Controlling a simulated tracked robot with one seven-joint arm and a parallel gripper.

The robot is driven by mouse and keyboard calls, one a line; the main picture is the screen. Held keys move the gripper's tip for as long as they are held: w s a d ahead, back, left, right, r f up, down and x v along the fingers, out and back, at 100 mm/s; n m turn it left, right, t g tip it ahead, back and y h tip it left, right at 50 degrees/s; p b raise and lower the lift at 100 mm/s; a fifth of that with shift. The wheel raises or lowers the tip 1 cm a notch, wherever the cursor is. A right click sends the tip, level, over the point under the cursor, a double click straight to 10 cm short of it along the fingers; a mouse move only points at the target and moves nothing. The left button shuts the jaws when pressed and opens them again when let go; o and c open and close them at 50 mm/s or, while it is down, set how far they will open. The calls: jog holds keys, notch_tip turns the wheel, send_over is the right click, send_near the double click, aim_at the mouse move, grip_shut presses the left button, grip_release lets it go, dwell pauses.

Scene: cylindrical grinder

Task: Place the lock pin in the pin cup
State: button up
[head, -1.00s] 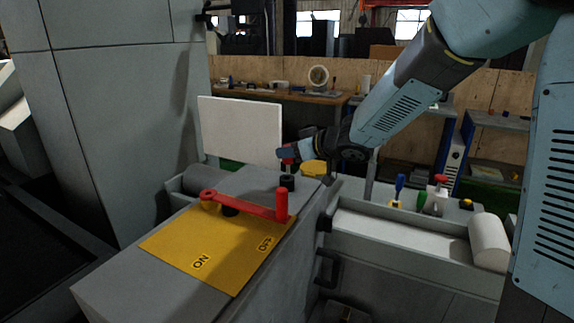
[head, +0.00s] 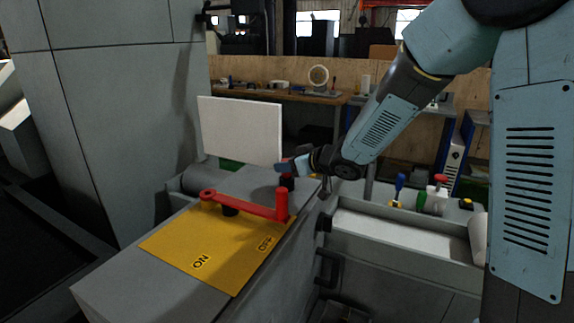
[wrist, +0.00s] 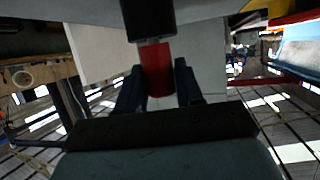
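The lock pin (wrist: 157,70) is a red cylinder between the two fingers of my gripper (wrist: 159,80), which look closed on its sides. The pin cup (wrist: 148,18) is a black cylinder, directly in line with the pin's far end in the wrist view. A thin pale band shows between them; I cannot tell how far the pin is inside. In the head view my gripper (head: 286,167) is low over the grey cabinet top, just behind the red handle's post, and largely covers pin and cup.
The red handle (head: 245,206) lies across a yellow ON/OFF plate (head: 215,250) in front of the cup. A white panel (head: 240,130) stands behind. A tray (head: 400,228) with a white roll (head: 479,238) is to the right, with several small items behind it.

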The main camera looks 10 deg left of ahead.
jog(key=o, duration=0.4)
jog(key=shift+r, duration=0.15)
jog(key=v, duration=1.2)
jog(key=shift+s, duration=0.1)
jog(key=s+d+r+m+t+h, duration=0.2)
jog(key=d+r+m+h, duration=0.25)
jog(key=d, duration=0.55)
jog(key=s+d+r+m+t+h, duration=0.1)
jog(key=d+r+m+t+h, duration=0.15)
jog(key=d+h, duration=0.5)
jog(key=s+d+m+g, duration=0.1)
jog(key=s+d+g, duration=0.1)
jog(key=s, duration=0.5)
jog(key=s+d+f+m+g, duration=0.1)
jog(key=s+d+g, duration=0.1)
jog(key=s, duration=0.5)
jog(key=s+d+f+m+g, duration=0.1)
jog(key=s+d+m+g, duration=0.1)
jog(key=s, duration=0.5)
jog(key=shift+d+f+y, duration=0.15)
jog(key=shift+y, duration=0.25)
